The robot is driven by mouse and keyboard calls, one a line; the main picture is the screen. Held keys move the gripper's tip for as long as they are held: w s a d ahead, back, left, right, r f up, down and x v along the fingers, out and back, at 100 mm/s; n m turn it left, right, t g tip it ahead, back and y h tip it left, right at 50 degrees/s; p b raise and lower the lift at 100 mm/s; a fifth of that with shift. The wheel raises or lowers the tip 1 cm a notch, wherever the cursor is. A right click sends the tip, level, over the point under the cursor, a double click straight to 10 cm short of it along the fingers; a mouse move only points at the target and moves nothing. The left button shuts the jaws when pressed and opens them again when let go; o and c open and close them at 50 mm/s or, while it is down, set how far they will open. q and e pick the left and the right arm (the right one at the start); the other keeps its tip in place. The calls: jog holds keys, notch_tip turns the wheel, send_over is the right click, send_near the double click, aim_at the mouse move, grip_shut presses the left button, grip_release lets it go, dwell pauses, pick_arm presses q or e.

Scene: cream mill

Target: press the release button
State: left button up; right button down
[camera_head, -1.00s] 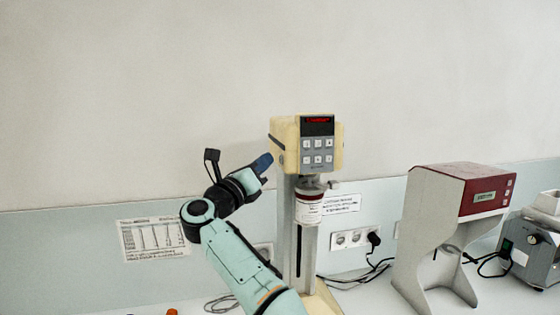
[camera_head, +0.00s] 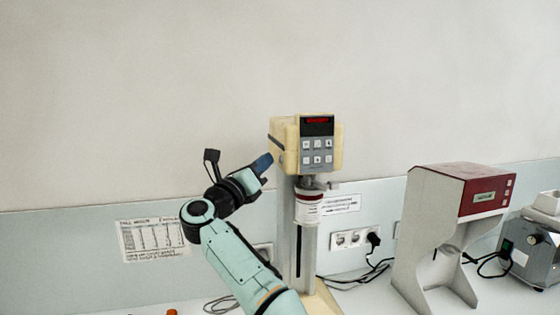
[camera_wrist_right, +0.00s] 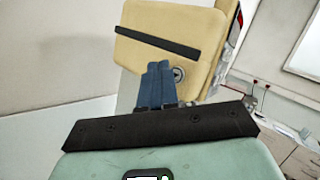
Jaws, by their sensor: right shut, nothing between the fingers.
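The mill's cream head (camera_head: 290,146) stands on a column at the middle of the head view, with a dark panel and a lit red display. In the right wrist view the cream side (camera_wrist_right: 190,30) has a black strip across it. A small round silver button (camera_wrist_right: 179,74), likely the release button, sits below the strip. My right gripper (camera_head: 264,161) is shut and empty, beside the head's left side. Its blue fingertips (camera_wrist_right: 158,68) appear just left of the button; I cannot tell whether they touch the head. The head view does not show this button. My left gripper is not in view.
A white and red labelled container (camera_head: 308,209) is under the mill's head. A grey device with a red top (camera_head: 490,190) stands to the right, with another grey machine (camera_head: 532,252) beyond it. Sockets (camera_head: 350,239) and black cables are behind. A printed sheet (camera_head: 153,240) hangs at left.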

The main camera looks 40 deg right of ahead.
jog(key=shift+d, duration=0.15)
dwell(0.6)
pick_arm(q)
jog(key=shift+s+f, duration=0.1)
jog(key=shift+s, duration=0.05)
pick_arm(e)
jog(key=shift+s+d, duration=0.25)
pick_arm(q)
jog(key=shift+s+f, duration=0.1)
pick_arm(e)
jog(key=shift+s+d, duration=0.1)
jog(key=shift+d, duration=0.2)
dwell(0.4)
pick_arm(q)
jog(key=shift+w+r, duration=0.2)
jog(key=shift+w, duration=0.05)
pick_arm(e)
jog(key=shift+w+a, duration=0.4)
jog(key=shift+a, duration=0.25)
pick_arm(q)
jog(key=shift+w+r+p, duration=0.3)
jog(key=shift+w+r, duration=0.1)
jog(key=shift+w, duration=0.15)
pick_arm(e)
jog(key=a, duration=0.1)
jog(key=w+a, duration=0.1)
jog(key=a, duration=0.1)
jog(key=w+a, duration=0.1)
jog(key=shift+w+a, duration=0.15)
jog(key=shift+a, duration=0.05)
